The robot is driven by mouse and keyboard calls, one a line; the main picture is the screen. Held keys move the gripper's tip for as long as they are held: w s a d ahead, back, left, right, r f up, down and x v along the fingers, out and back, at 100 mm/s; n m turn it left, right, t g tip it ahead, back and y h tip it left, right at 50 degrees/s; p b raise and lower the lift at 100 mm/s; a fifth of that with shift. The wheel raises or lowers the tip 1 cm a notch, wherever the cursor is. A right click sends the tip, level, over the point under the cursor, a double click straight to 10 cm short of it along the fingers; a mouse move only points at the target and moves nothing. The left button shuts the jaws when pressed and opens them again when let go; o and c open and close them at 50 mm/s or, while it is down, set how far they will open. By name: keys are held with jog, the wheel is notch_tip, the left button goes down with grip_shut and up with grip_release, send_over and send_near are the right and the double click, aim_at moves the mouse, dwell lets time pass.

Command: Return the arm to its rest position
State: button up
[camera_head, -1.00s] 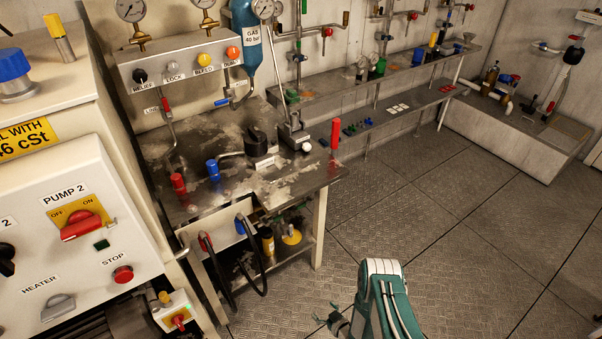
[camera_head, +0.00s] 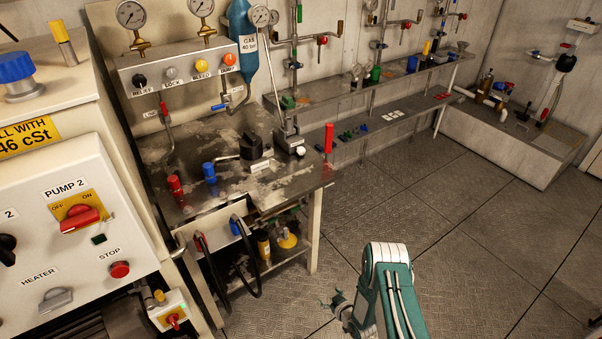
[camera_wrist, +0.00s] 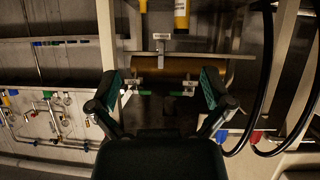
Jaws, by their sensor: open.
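My teal and white arm (camera_head: 388,290) stands at the bottom centre of the head view, over the grey floor. My gripper (camera_head: 332,302) is small and dark at its left side, apart from the workbench. In the wrist view my gripper (camera_wrist: 160,88) has its two green-padded fingers spread wide. Nothing is held between them. Beyond the gap, apparently at some distance, is a brown cylinder (camera_wrist: 208,70) with small labels and green handles in front of it.
The steel workbench (camera_head: 290,188) with valves and gauges stands left of my arm. Black hoses (camera_head: 252,270) hang at its front. The pump panel (camera_head: 75,265) is at the far left. Shelves line the back wall. Open floor (camera_head: 470,250) lies to the right.

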jog(key=w+d+r+h, duration=0.2)
jog(key=w+r, duration=0.4)
jog(key=r, duration=0.4)
jog(key=w+d+r+h, duration=0.15)
jog(key=w+r, duration=0.35)
jog(key=r, duration=0.6)
jog(key=s+d+r+m+g+h, duration=0.1)
jog(key=d+r, duration=0.1)
jog(key=r, duration=0.8)
jog(key=s+d+r+m+g+h, duration=0.1)
jog(key=d+r+m, duration=0.1)
jog(key=r, duration=0.8)
jog(key=s+r+m+g+h, duration=0.1)
jog(key=s+r+m+h, duration=0.1)
jog(key=s+r, duration=1.35)
jog(key=s+a+r+m+g, duration=0.1)
jog(key=s+r, duration=0.1)
jog(key=s, duration=0.9)
jog(key=s+r+g+y, duration=0.1)
jog(key=s+r, duration=0.2)
jog(key=s, duration=0.7)
jog(key=shift+s+a+r+m, duration=0.35)
jog(key=shift+s+m, duration=0.05)
